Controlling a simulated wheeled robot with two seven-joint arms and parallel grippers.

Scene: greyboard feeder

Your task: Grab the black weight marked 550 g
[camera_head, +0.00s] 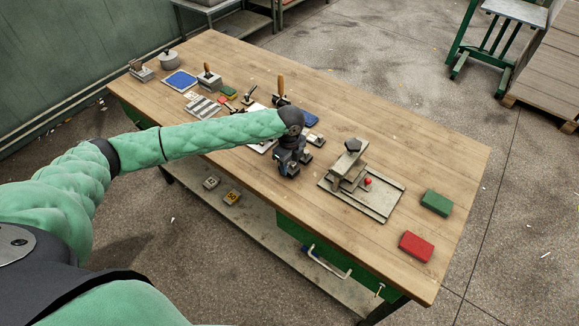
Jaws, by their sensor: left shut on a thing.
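My left gripper (289,166) is over the worktable (405,150), near its front edge and left of the clamp fixture. It points down and is shut on a small dark block, which seems to be the black weight. The fingers hide most of it, and no 550 g marking can be read. I cannot tell whether the block touches the tabletop. My right gripper is not in view.
A metal fixture (381,205) with a red knob stands right of the gripper. A green block (436,202) and a red block (416,246) lie farther right. Wooden-handled tools and trays crowd the left. Two small blocks (232,197) sit on the lower shelf. The back right tabletop is clear.

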